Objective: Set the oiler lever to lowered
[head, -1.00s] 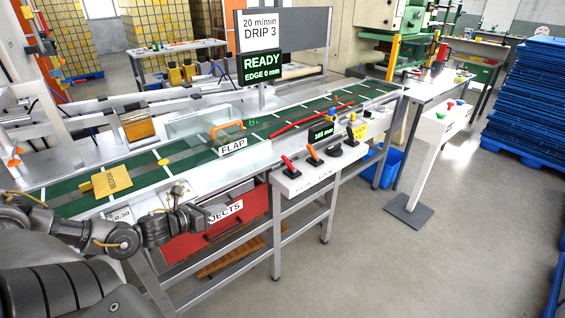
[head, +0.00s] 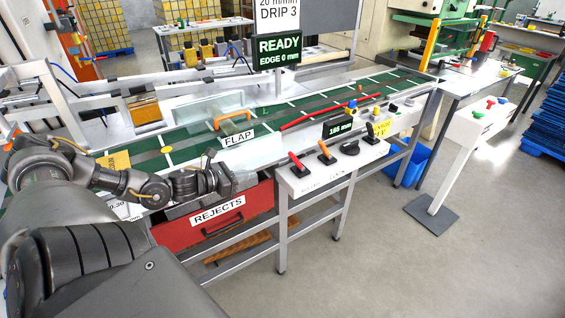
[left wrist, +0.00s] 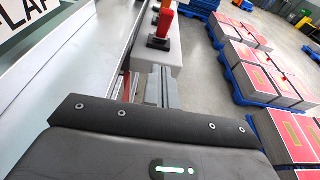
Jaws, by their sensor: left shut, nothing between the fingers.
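A white control shelf (head: 335,172) carries a red lever (head: 296,161), an orange lever (head: 326,152) and a black knob-like control (head: 349,147), all tilted or low on dark bases. Lettering on its front is too small to read, so I cannot tell which is the oiler lever. My left gripper (head: 243,181) is shut and empty, left of the red lever and apart from it, above the rejects drawer. In the left wrist view the shut fingers (left wrist: 160,87) point toward the red lever (left wrist: 163,22), with the orange lever beyond. My right gripper is not in view.
The green conveyor (head: 185,147) runs behind the shelf, with a clear flap cover and its orange handle (head: 233,114). The red rejects drawer (head: 212,222) is below my gripper. A display (head: 279,50) reads READY. A white pedestal (head: 470,130) stands right; the floor in front is clear.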

